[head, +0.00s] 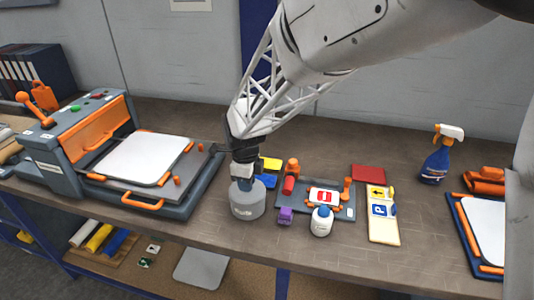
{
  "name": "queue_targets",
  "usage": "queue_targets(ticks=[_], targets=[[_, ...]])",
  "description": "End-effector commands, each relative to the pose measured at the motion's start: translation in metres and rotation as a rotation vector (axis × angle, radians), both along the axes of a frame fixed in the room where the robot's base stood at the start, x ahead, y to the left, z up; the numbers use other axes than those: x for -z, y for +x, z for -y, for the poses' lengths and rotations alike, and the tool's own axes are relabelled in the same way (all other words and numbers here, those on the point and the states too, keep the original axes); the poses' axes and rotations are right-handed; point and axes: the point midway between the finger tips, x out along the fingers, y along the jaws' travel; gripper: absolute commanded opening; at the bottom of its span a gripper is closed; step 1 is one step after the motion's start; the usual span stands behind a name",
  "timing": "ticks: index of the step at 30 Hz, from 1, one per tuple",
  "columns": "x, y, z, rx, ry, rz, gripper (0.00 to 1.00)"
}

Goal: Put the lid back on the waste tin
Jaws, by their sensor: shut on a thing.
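The waste tin (248,208) is a round grey tin with a dark label, upright on the bench left of the middle. My gripper (244,182) points down right over the tin, its fingers close together at the tin's top. It is shut on a small blue-grey part there, which looks like the knob of the lid (246,188). The fingers hide much of the lid, and I cannot tell whether it sits fully on the rim.
A large orange and grey press (100,150) stands at left. A blue spray bottle (438,160) stands farther right. The bench front edge is close below the tin.

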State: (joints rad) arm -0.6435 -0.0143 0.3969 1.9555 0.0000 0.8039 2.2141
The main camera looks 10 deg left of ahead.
Motion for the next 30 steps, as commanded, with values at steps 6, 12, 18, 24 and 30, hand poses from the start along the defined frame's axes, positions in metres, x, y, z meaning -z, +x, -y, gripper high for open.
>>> queue_targets(ticks=[6, 12, 18, 24, 30], targets=[[0.0006, 0.0001, -0.0001, 0.0, 0.0, 0.0, 0.0], [0.0006, 0.0001, -0.0001, 0.0, 0.0, 0.0, 0.0], [0.0009, 0.0001, -0.0001, 0.0, 0.0, 0.0, 0.0], [0.0009, 0.0001, -0.0001, 0.0, 0.0, 0.0, 0.0], [0.0009, 0.0001, -0.0001, 0.0, 0.0, 0.0, 0.29]])
